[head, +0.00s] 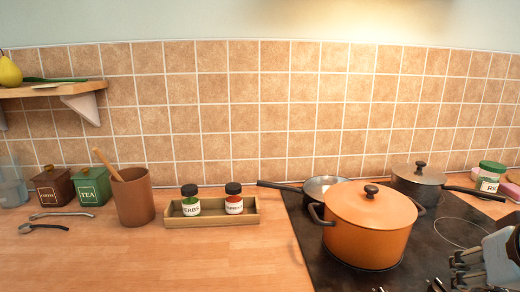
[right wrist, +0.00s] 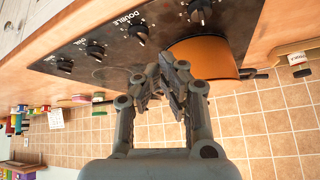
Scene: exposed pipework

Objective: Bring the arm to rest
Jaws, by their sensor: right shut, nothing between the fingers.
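My right gripper (head: 466,268) shows at the lower right corner of the head view, in front of the hob and to the right of the orange pot. In the right wrist view its fingers (right wrist: 172,88) are shut with nothing between them. The lidded orange pot (head: 367,238) stands on the black hob (head: 312,250); part of it also shows in the right wrist view (right wrist: 205,58), beyond the fingertips. My left gripper is not in view.
A small pan (head: 322,188) and a grey lidded pot (head: 418,184) stand behind the orange pot. A wooden tray (head: 211,218) holds two jars. A brown crock (head: 134,200), a green tea tin (head: 90,187) and cutlery are at left. The front-left worktop is clear.

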